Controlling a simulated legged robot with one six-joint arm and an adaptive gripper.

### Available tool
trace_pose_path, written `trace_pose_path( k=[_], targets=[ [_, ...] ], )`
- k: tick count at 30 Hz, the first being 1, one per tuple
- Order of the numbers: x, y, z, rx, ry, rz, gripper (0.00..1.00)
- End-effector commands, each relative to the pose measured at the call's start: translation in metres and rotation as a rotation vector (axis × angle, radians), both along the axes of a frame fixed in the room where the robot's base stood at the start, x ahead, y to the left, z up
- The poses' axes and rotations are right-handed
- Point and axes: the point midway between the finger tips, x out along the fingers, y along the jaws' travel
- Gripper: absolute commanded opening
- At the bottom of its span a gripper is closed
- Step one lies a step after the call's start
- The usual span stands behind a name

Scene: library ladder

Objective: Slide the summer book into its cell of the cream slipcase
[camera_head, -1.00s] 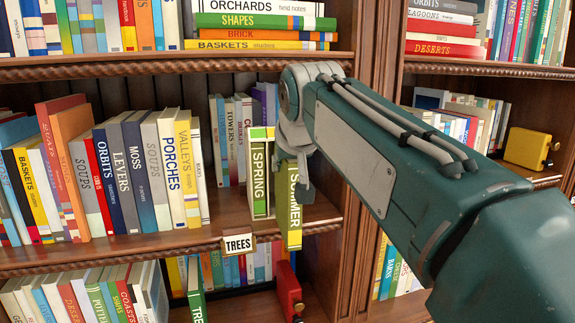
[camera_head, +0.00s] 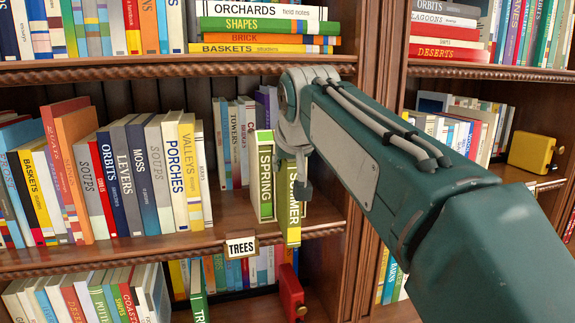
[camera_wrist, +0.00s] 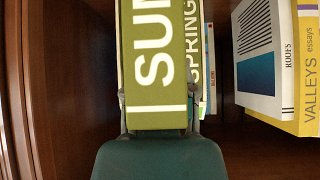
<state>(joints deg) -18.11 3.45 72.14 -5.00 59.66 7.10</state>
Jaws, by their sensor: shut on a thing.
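The summer book (camera_head: 292,234) has a yellow-green spine and stands roughly upright, its lower end overhanging the shelf's front edge. In the wrist view its spine (camera_wrist: 158,70) fills the upper middle. My gripper (camera_head: 296,178) is shut on it, with a finger on each side. The spring book (camera_head: 265,178), also green, stands just left of it in the head view, set deeper. It shows behind the summer book in the wrist view (camera_wrist: 194,60). Thin pale walls of the cream slipcase (camera_head: 274,188) show beside the spring book. The cell's inside is hidden by the book and gripper.
The slipcase stands on the middle shelf above the TREES label (camera_head: 241,247). A wooden upright (camera_head: 350,225) is close to the right. A red bookend (camera_head: 291,292) is below.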

Motion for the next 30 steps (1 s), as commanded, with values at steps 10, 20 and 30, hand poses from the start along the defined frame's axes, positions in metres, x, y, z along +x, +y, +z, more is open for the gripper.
trace_pose_path(
  k=[10,20,30],
  targets=[
    [0.007,0.002,0.001,0.000,-0.002,0.000,0.00],
    [0.014,0.004,0.001,0.000,-0.002,0.000,0.00],
    [0.021,0.006,0.001,0.000,-0.001,0.000,0.00]
  ],
)
